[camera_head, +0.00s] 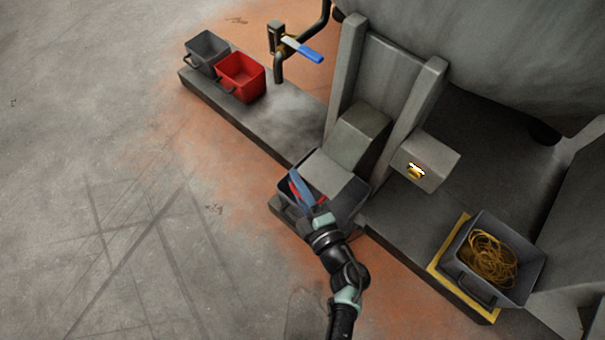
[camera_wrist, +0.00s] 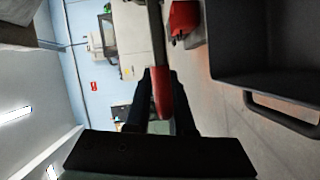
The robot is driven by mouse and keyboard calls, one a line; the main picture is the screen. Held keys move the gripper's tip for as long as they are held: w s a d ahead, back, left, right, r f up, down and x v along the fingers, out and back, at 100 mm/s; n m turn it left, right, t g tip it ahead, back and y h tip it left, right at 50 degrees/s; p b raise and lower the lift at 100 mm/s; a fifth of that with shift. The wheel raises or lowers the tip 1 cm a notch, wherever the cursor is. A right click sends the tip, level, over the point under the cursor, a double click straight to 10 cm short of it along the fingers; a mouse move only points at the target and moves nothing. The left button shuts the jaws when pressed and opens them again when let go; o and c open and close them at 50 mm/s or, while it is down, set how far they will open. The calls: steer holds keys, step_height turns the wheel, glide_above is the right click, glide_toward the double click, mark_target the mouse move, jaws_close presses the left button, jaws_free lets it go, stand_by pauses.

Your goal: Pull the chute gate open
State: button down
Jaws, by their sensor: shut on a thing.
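The grey chute (camera_head: 340,85) runs down from the big vessel between two rails, with a blocky lower end (camera_head: 358,138). A light grey plate (camera_head: 325,172) lies at its foot, above a dark bin (camera_head: 350,206). My gripper (camera_head: 305,200) is at the front left of this plate. In the wrist view, my gripper's dark fingers (camera_wrist: 161,95) are closed around a red grip (camera_wrist: 162,100) on a grey bar, apparently the gate's handle. Where the bar joins the gate is hidden. The dark bin fills the right of the wrist view (camera_wrist: 262,60).
A grey bin (camera_head: 207,52) and a red bin (camera_head: 241,76) stand on the ledge at left, near a blue-handled valve (camera_head: 303,50). A bin of yellow coils (camera_head: 492,256) stands at right. A box with a yellow knob (camera_head: 416,171) is beside the chute. Open floor lies left.

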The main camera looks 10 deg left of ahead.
steer(key=shift+s+f, duration=0.15)
steer(key=shift+f, duration=0.25)
steer(key=c, duration=0.9)
jaws_free()
steer(key=shift+r, duration=0.15)
steer(key=shift+d, duration=0.1)
steer(key=p+v, duration=0.4)
steer(key=v, duration=0.8)
steer(key=shift+s+d+p, duration=0.25)
steer(key=shift+s+p, duration=0.05)
steer(key=shift+s, duration=0.05)
